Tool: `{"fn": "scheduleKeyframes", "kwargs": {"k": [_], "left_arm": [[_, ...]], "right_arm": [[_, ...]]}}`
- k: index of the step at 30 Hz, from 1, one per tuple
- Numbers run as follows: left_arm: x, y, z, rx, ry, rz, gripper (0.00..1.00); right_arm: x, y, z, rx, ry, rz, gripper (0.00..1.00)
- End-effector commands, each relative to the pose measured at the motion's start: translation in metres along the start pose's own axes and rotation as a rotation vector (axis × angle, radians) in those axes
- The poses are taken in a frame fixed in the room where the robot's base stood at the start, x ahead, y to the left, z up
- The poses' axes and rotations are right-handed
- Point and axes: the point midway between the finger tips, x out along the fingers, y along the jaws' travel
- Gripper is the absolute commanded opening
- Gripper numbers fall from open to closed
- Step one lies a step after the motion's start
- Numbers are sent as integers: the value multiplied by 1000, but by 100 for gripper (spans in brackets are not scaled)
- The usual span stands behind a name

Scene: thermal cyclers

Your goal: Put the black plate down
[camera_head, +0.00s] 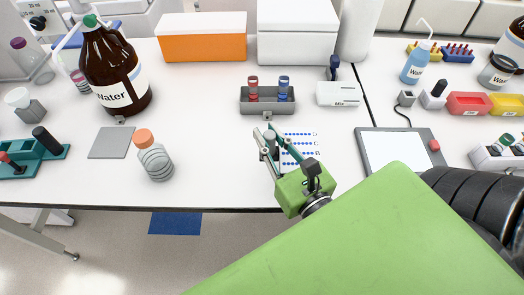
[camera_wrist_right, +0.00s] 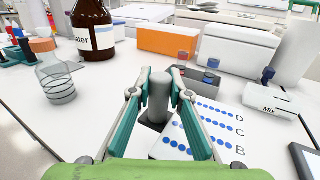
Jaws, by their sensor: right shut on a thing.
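My right gripper (camera_head: 268,141) reaches over the table's front part, its fingers closed on a dark grey, upright, round post. In the right wrist view the post (camera_wrist_right: 158,92) stands between the fingertips (camera_wrist_right: 158,88). Dark surface shows around its lower end, partly hidden by the fingers; I cannot tell whether this is the black plate, or whether it touches the table. A white card with rows of blue dots and letters (camera_head: 300,145) lies just right of the fingers; it also shows in the wrist view (camera_wrist_right: 215,130). My left gripper is not in view.
Behind the gripper stands a grey rack (camera_head: 267,107) with red and blue tubes. A brown water bottle (camera_head: 115,70), a grey square pad (camera_head: 111,142) and an orange-capped bottle (camera_head: 154,160) are left. A dark-framed pad (camera_head: 395,150) is right. White table between is clear.

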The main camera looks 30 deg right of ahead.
Motion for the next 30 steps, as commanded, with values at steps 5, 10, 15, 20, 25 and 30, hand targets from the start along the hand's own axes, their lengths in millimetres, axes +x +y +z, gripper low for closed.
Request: {"fn": "scheduleKeyframes", "kwargs": {"k": [5, 10, 15, 20, 25, 30], "left_arm": [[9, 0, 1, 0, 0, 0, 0], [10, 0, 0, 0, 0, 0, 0], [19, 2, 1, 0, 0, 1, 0], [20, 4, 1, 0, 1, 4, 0], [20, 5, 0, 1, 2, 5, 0], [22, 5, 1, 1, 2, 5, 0]], "right_arm": [[19, 1, -22, -2, 0, -2, 0], [28, 1, -33, -1, 0, -2, 0], [30, 2, -60, -3, 3, -1, 0], [30, 2, -67, -1, 2, -1, 0], [30, 2, -66, -1, 1, -1, 0], [30, 1, -69, -1, 2, -2, 25]]}}
